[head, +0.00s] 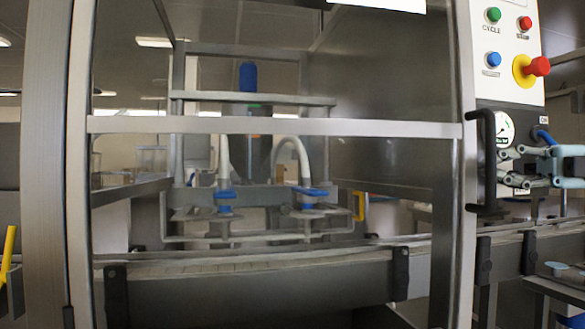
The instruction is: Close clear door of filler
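The filler's clear door (275,126) spans the middle of the head view, with a metal frame and a horizontal crossbar. The filling nozzles show through it. Its black upright handle (483,160) is on the right side of the frame. I cannot tell whether the door is fully shut. My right gripper (508,166) is to the right of the handle, pointing left. Its fingers are spread and hold nothing, with a small gap in the picture between them and the handle. My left gripper is not in view.
The control panel (508,75) with several buttons and a red knob (537,66) is above my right gripper. A pressure gauge (503,130) sits close to its fingers. A conveyor (240,270) runs across the bottom. A yellow bar (8,252) is at far left.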

